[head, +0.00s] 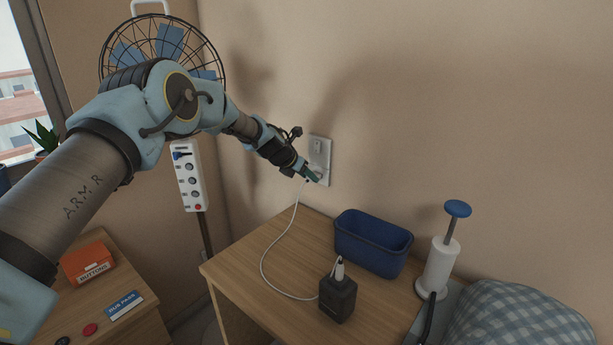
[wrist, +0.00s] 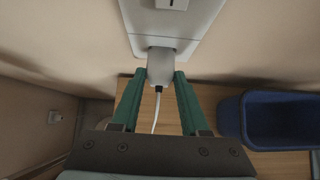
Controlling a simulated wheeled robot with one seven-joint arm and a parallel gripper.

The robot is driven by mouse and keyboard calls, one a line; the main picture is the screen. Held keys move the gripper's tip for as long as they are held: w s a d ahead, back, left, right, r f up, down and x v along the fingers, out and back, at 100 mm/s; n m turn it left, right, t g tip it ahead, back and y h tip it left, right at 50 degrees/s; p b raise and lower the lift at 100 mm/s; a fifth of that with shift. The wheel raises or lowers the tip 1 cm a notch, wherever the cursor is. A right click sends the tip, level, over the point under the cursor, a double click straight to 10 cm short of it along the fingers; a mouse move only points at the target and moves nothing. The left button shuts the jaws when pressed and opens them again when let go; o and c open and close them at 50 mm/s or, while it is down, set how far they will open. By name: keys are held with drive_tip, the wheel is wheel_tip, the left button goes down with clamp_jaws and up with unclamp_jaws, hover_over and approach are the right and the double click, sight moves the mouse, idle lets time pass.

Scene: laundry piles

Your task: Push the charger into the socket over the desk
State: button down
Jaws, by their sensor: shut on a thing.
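My gripper (wrist: 160,88) is shut on a light grey charger (wrist: 161,65), one green finger on each side of it. The charger is up against the lower part of the white wall socket plate (wrist: 192,42); I cannot see its prongs or whether any gap is left. In the head view my gripper (head: 312,175) is at the lower part of the socket plate (head: 319,150), over the desk (head: 240,267). A white cable (head: 264,258) hangs from the charger and runs down to a dark box (head: 338,297) on the desk.
A blue bin (head: 373,245) stands on the desk below and right of the socket. A white holder with a blue-topped handle (head: 437,265) stands further right. A white power strip (head: 187,178) and a fan (head: 163,42) are at the left. The desk's front left is clear except for the cable.

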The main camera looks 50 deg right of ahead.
drive_tip(key=shift+d, duration=0.3)
drive_tip(key=shift+c, duration=1.6)
unclamp_jaws()
drive_tip(key=a+b, duration=0.3)
drive_tip(key=a, duration=0.6)
drive_tip(key=shift+w, duration=0.2)
